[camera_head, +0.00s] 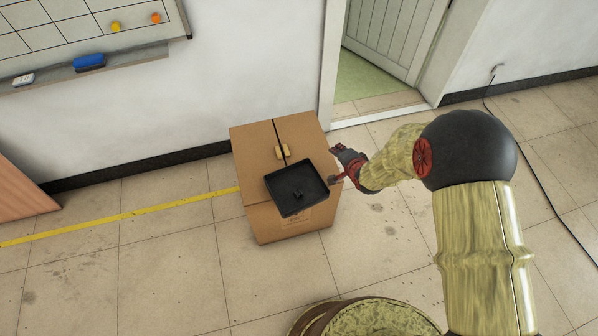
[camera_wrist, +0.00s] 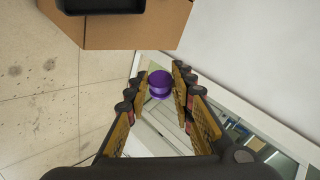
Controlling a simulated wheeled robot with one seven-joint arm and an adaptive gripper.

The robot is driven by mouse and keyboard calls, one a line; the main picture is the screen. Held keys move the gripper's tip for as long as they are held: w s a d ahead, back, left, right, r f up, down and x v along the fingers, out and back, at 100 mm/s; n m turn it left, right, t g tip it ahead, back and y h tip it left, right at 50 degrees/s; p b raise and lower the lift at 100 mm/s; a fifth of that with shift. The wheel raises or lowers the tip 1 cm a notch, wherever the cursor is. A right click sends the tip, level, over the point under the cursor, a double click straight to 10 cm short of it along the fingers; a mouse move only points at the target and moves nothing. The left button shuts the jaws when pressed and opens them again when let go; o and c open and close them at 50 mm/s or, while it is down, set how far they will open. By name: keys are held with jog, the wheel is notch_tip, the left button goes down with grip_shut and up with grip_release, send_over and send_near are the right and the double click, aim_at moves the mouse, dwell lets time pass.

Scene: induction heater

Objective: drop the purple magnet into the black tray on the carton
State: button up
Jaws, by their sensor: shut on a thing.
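The purple magnet (camera_wrist: 160,83) is a round, stepped piece between my fingertips in the wrist view. I cannot make it out in the head view. My gripper (camera_wrist: 160,82) is shut on it; in the head view my gripper (camera_head: 336,166) appears at the right side of the carton (camera_head: 253,150). The black tray (camera_head: 311,179) lies on the carton's top, toward its front right. In the wrist view a corner of the tray (camera_wrist: 100,7) and part of the carton (camera_wrist: 150,30) show at the top, away from the magnet.
A wall and an open doorway (camera_head: 385,60) lie behind. A whiteboard (camera_head: 70,30) hangs at the upper left. The floor around the carton is mostly clear.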

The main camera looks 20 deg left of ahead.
jog(key=s+a+f+n+g+y+b, duration=0.1)
jog(key=a+f+b, duration=0.5)
jog(key=a+f, duration=0.7)
notch_tip(320, 180, down, 2)
jog(key=s+n+y, duration=0.1)
jog(key=s+n, duration=0.1)
jog(key=shift+s+a+f+g, duration=0.2)
jog(key=shift+s+f+g, duration=0.05)
jog(key=shift+s+g, duration=0.15)
jog(key=o, duration=0.9)
jog(key=v, duration=1.2)
jog(key=shift+d+f, duration=0.1)
jog(key=shift+d, duration=0.1)
